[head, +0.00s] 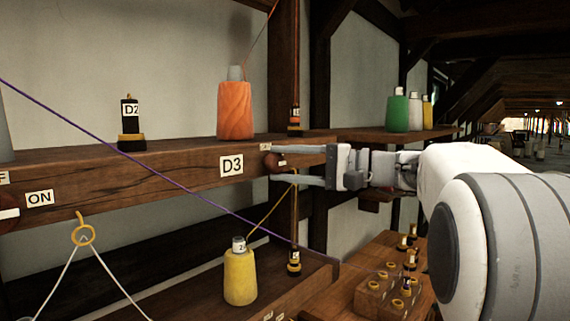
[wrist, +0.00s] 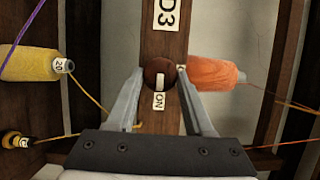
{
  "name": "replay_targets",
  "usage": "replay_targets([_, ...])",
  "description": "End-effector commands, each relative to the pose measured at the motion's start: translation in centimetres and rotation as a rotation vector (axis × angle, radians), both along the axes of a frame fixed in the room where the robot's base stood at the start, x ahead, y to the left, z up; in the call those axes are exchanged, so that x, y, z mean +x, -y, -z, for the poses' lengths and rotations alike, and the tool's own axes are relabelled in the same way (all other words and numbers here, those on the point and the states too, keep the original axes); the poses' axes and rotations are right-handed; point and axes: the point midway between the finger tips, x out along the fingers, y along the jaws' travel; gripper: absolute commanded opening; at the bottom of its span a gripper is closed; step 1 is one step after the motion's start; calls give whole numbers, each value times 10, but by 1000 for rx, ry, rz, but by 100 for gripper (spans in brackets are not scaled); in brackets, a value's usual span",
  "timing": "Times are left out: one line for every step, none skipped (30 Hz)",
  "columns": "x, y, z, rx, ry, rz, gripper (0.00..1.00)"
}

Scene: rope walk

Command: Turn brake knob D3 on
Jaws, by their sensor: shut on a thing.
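Brake knob D3 (head: 271,162) is a dark red-brown round knob on the front of the wooden beam, just right of the D3 label (head: 231,166). In the wrist view the knob (wrist: 157,69) sits between my fingertips, and its white pointer mark (wrist: 159,81) points toward the ON label (wrist: 159,101). The D3 label also shows there at the top (wrist: 167,14). My gripper (head: 279,165) is shut on the knob, with one finger above it and one below in the head view. In the wrist view the fingers (wrist: 160,75) flank the knob on both sides.
An orange spool (head: 235,110) stands on the beam above the knob. A yellow spool (head: 240,277) stands below. A purple line (head: 130,155) crosses the beam's front. Another knob with an ON label (head: 39,198) is at the far left. Small bobbins stand at the lower right.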

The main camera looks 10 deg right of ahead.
Motion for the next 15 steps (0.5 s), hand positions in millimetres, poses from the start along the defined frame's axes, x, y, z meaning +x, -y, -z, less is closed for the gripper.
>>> replay_targets([0, 1, 0, 3, -1, 2, 0])
replay_targets([0, 1, 0, 3, -1, 2, 0])
replay_targets([0, 1, 0, 3, -1, 2, 0])
replay_targets([0, 1, 0, 3, -1, 2, 0])
replay_targets([0, 0, 0, 3, -1, 1, 0])
replay_targets([0, 0, 0, 3, -1, 1, 0])
replay_targets([0, 0, 0, 3, -1, 1, 0])
replay_targets([0, 0, 0, 2, -1, 1, 0])
replay_targets([0, 0, 0, 2, -1, 1, 56])
replay_targets([0, 0, 0, 2, -1, 1, 61])
replay_targets([0, 0, 0, 2, -1, 1, 66])
replay_targets([0, 0, 0, 2, -1, 1, 74])
replay_targets([0, 0, 0, 1, 0, 1, 79])
replay_targets([0, 0, 0, 1, 0, 1, 81])
replay_targets([0, 0, 0, 1, 0, 1, 81])
